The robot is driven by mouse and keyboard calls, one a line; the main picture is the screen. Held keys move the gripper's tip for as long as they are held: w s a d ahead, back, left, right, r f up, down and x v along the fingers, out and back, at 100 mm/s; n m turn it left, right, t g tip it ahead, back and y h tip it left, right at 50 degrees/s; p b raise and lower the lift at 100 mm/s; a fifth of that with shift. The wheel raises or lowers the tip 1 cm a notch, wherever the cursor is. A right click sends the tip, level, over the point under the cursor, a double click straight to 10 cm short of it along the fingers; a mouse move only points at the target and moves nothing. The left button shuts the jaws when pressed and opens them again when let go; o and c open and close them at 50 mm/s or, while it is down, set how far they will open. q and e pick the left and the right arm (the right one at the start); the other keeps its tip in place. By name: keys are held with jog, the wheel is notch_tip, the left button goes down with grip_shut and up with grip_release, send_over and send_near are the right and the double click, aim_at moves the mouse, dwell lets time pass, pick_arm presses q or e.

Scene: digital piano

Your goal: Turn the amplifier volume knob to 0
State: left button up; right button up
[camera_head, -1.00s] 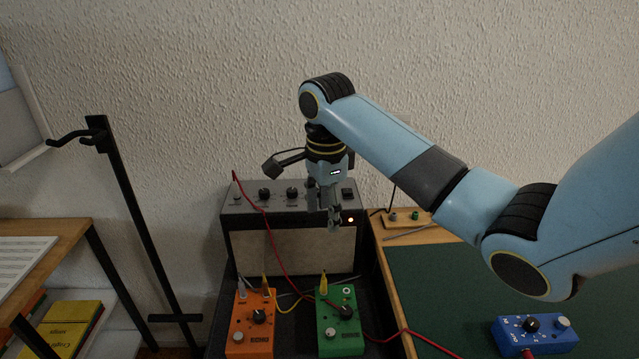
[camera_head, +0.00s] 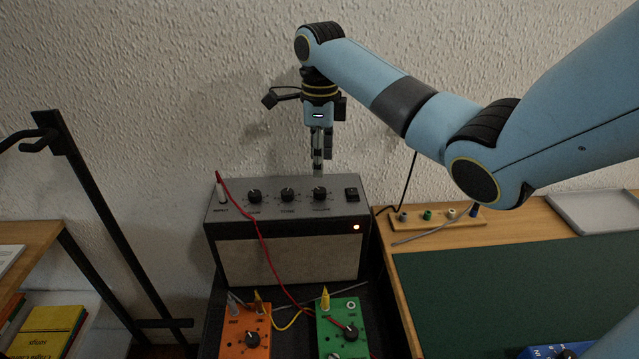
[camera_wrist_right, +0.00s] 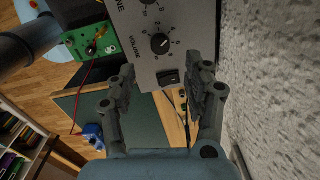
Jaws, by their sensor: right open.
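The amplifier (camera_head: 288,258) is a dark box with a grey control panel and a light front cloth. Its volume knob (camera_head: 319,194) is black and the rightmost of three knobs; it also shows in the right wrist view, where the knob (camera_wrist_right: 160,43) has a white mark and a numbered scale. I cannot read its setting surely. My right gripper (camera_head: 318,168) points down above the panel's back edge, behind the volume knob. In the right wrist view the gripper (camera_wrist_right: 161,84) is open and empty, and the knob lies beyond its fingertips, apart from them. My left gripper is not in view.
A rocker switch (camera_head: 351,194) sits right of the volume knob. A red cable (camera_head: 262,240) crosses the amplifier's front. Orange (camera_head: 238,334) and green (camera_head: 337,312) pedals stand before it. A wooden peg holder (camera_head: 420,221) is to the right. The textured wall is close behind.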

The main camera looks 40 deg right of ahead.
aim_at(320, 190)
notch_tip(320, 190, down, 8)
jog(key=shift+r+b, duration=0.25)
jog(key=shift+b, duration=0.1)
grip_shut()
